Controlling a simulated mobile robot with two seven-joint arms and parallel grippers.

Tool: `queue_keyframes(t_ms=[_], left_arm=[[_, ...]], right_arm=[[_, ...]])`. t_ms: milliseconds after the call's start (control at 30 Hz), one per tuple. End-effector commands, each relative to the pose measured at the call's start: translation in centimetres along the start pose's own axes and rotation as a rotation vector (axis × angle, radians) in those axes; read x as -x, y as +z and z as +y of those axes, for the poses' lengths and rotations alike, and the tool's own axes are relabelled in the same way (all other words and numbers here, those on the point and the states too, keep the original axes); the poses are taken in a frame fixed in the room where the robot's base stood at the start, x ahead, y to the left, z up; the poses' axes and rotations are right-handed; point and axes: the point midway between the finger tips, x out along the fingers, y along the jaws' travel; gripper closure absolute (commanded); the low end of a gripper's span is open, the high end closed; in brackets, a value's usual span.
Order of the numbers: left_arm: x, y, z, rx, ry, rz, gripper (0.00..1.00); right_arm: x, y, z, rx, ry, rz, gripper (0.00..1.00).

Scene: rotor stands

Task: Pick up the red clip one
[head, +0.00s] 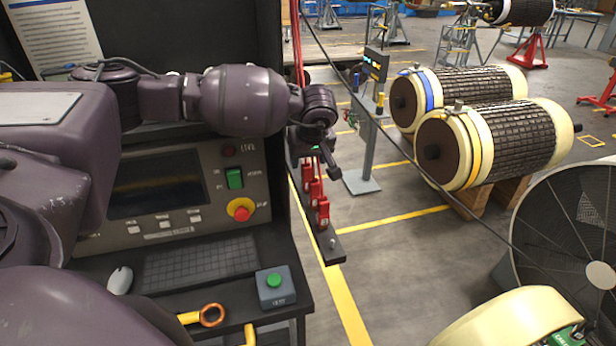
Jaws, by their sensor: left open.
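Three red clips stand in a row on a dark narrow bar at the right side of the console: a near one (323,213), a middle one (315,191) and a far one (307,174). Their markings are too small to read, so I cannot tell which is clip one. My left gripper (325,163) points down near the far end of the row, looking just above the far clip. It is open, with nothing seen between its fingers. My right gripper is out of view.
The console (160,190) with screen and buttons fills the left. A grey box with a green button (275,287) sits at its front edge. A grey post (367,140) stands behind the bar. Wound rotors (500,145) and a large fan (575,235) stand at right. A dark cable crosses the view.

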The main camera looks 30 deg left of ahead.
Motion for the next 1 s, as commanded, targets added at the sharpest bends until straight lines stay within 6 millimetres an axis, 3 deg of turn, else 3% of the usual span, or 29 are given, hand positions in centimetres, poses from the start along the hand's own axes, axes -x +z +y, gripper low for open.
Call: queue_keyframes(t_ms=[333,633,967,1000], left_arm=[[-2.6,0.0,0.1,0.001,0.000,-0.002,0.42],[-6.4,-0.1,0.3,0.001,0.001,-0.003,0.42],[-7.0,-0.1,0.3,0.001,0.002,-0.001,0.42],[-7.0,-0.1,0.3,0.001,0.002,-0.001,0.48]], right_arm=[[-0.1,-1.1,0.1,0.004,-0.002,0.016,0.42],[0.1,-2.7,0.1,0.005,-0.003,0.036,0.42],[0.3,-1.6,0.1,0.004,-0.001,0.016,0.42],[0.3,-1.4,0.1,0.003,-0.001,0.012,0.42]])
